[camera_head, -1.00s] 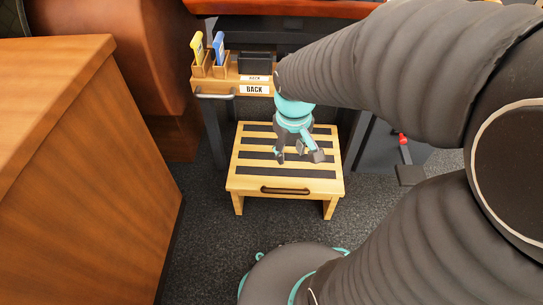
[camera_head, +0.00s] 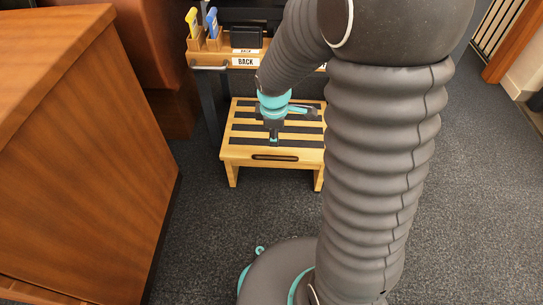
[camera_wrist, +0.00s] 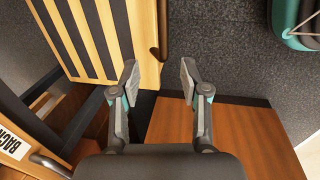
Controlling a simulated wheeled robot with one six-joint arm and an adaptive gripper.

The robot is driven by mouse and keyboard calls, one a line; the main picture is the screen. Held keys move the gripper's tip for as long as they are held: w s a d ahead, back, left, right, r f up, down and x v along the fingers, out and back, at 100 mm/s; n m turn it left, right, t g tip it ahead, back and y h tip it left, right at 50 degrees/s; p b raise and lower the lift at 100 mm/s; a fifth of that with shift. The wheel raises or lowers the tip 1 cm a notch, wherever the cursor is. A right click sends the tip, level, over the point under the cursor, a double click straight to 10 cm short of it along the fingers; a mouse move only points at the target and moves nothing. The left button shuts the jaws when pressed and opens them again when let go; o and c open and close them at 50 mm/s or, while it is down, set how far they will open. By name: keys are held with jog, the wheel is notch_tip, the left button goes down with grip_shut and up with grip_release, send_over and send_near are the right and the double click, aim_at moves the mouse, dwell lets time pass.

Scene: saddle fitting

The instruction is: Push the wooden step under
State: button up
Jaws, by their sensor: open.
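The wooden step (camera_head: 237,155), a pale stool with black grip strips and a dark slot in its front, stands on the carpet in front of the wooden bench (camera_head: 211,62) marked BACK. How far its rear reaches under the bench is unclear. In the wrist view the step (camera_wrist: 139,32) fills the upper left. My gripper (camera_head: 273,143) appears over the front part of the step in the head view. In the wrist view my gripper (camera_wrist: 159,80) has its fingers apart with nothing between them, near the step's front edge. Contact cannot be told.
A large wooden cabinet (camera_head: 90,165) stands close on the left. A yellow tool (camera_head: 192,21) and a blue tool (camera_head: 212,20) stand in holders on the bench. My arm hides the bench's right side. Carpet (camera_head: 465,180) is clear on the right.

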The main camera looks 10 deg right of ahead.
jog(key=f+b, duration=0.1)
jog(key=f, duration=0.3)
jog(key=w+f+b, duration=0.1)
jog(key=f, duration=0.4)
jog(key=w+f+b, duration=0.1)
jog(key=f, duration=0.3)
jog(key=shift+w+d+f, duration=0.2)
jog(key=shift+d, duration=0.05)
